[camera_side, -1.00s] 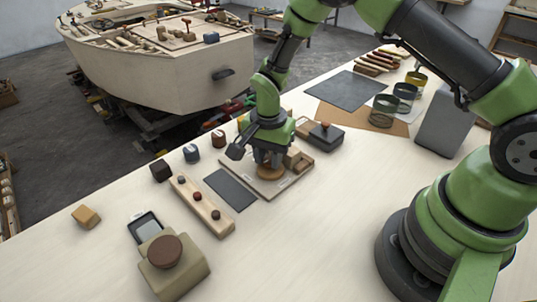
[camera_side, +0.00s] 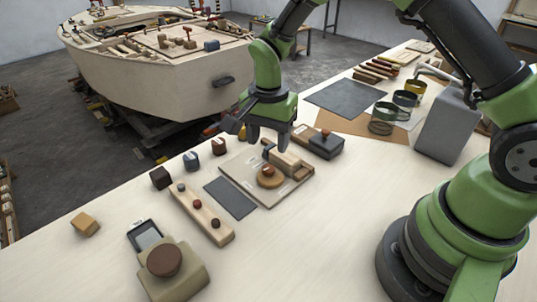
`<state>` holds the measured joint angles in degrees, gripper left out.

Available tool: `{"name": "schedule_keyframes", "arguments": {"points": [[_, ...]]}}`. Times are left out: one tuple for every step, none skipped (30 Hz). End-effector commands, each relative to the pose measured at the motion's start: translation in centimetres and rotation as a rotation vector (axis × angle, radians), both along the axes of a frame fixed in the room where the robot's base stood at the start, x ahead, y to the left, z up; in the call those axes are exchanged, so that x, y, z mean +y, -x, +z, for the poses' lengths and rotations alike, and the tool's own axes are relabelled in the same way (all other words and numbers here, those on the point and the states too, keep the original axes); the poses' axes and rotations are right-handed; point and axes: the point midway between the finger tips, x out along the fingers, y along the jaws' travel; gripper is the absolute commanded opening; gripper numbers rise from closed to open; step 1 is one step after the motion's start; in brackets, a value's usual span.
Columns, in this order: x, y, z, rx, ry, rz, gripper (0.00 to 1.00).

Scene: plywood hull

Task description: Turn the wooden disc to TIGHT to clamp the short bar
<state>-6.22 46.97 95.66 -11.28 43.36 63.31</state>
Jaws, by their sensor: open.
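The wooden disc (camera_side: 270,180), with a small reddish-brown knob on top, lies on a pale base board (camera_side: 240,166). Wooden blocks (camera_side: 287,160) stand on the board just behind and to the right of the disc. A short dark piece, perhaps the end of the short bar (camera_side: 268,150), shows at their left end, partly behind a finger. My gripper (camera_side: 267,142) is open and empty, raised above the board's far side, apart from the disc. The TIGHT marking is too small to read.
A dark mat (camera_side: 231,197) and a wooden strip with several knobs (camera_side: 202,212) lie left of the board. A dark box with a knob (camera_side: 325,144) stands close on its right.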

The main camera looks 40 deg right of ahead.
Motion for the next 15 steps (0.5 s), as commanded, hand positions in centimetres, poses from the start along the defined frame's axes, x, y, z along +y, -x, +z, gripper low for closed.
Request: {"name": "schedule_keyframes", "arguments": {"points": [[0.0, -0.1, 1.0, -0.005, -0.001, 0.000, 0.55], [0.0, -0.1, 1.4, -0.004, -0.001, 0.000, 0.55], [0.0, -0.1, 1.9, -0.004, -0.001, 0.001, 0.55], [0.0, 0.0, 2.2, -0.003, 0.000, 0.001, 0.55], [0.0, 0.0, 2.5, -0.002, 0.000, 0.001, 0.55], [0.0, 0.0, 2.7, -0.001, 0.000, 0.000, 0.55], [0.0, 0.0, 2.9, 0.000, 0.000, 0.000, 0.55], [0.0, 0.0, 3.0, 0.000, 0.000, 0.000, 0.55], [0.0, 0.0, 3.1, 0.000, 0.000, 0.000, 0.55], [0.0, 0.0, 3.1, 0.000, 0.000, 0.000, 0.55], [0.0, 0.0, 3.1, 0.000, 0.000, 0.000, 0.55], [0.0, 0.0, 3.1, 0.000, 0.000, 0.000, 0.55], [0.0, 0.0, 3.1, 0.001, 0.000, 0.000, 0.55], [0.0, 0.0, 3.1, 0.001, 0.000, 0.000, 0.55], [0.0, 0.0, 3.1, 0.001, 0.000, 0.000, 0.55]]}}
